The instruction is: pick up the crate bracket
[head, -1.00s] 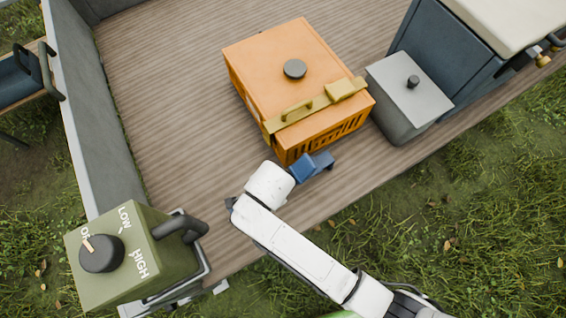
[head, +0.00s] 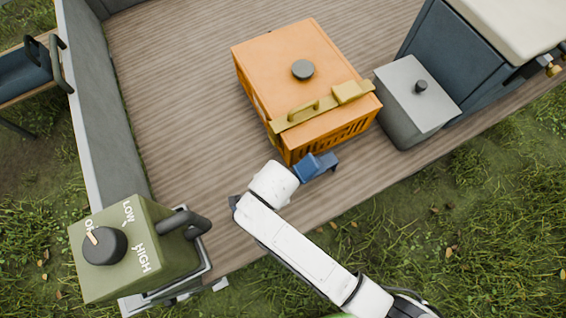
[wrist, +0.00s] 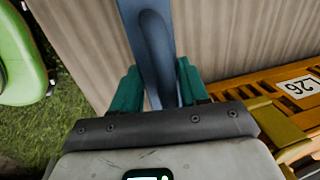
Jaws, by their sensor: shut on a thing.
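A blue bracket (head: 316,166) shows at the end of my arm in the head view, close to the near side of the orange crate. In the wrist view the blue-grey bracket (wrist: 154,45) runs up between the teal fingers of my gripper (wrist: 160,85), which is shut on it. The fingers hide part of it. In the head view my white wrist hides the fingers. I cannot tell whether the bracket touches the deck or the crate.
The orange crate (head: 285,62) with a yellow bar (head: 322,107) stands on the wooden deck (head: 185,90). A grey box (head: 410,105) stands to its right. An olive dial box (head: 135,255) is at lower left. Deck left of the crate is clear.

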